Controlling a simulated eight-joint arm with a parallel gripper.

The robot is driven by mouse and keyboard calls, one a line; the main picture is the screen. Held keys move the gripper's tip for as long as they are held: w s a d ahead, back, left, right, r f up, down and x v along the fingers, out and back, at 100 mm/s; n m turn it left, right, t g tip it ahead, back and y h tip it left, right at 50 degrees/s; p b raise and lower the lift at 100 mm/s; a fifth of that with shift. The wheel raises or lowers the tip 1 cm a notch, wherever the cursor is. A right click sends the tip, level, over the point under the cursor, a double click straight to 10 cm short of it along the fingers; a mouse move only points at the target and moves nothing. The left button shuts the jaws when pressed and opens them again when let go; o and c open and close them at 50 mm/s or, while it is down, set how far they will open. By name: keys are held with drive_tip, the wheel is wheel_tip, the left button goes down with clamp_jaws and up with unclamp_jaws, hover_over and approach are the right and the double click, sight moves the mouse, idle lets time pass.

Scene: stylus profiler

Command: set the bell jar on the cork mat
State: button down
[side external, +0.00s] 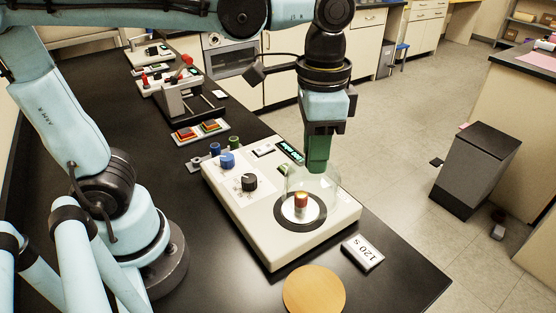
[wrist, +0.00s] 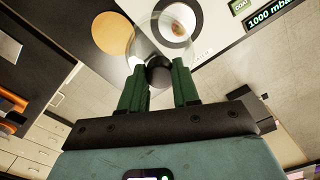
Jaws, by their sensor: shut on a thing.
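The bell jar (side external: 325,188) is a clear glass dome over the round black-and-white plate of the cream instrument. Its glass also shows in the wrist view (wrist: 146,46), with a black knob on top. My gripper (side external: 317,168) points down over the plate. In the wrist view its green fingers (wrist: 159,75) are shut on the knob. I cannot tell whether the jar's rim touches the plate. The cork mat (side external: 314,290) is a bare tan disc on the black bench in front of the instrument; it also shows in the wrist view (wrist: 111,33).
A small red-and-tan sample (side external: 301,202) stands on the plate, under or behind the glass. The instrument (side external: 237,207) has blue and black knobs and a lit display. A "120 s" block (side external: 363,252) lies between instrument and bench edge, near the mat. Other apparatus stands farther back.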

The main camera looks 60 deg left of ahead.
drive_tip(key=s+d+f, duration=0.3)
drive_tip(key=s+d, duration=0.3)
drive_tip(key=d, duration=0.4)
wheel_tip(320, 180, down, 8)
drive_tip(key=shift+f, duration=0.2)
drive_tip(key=c, duration=0.8)
unclamp_jaws()
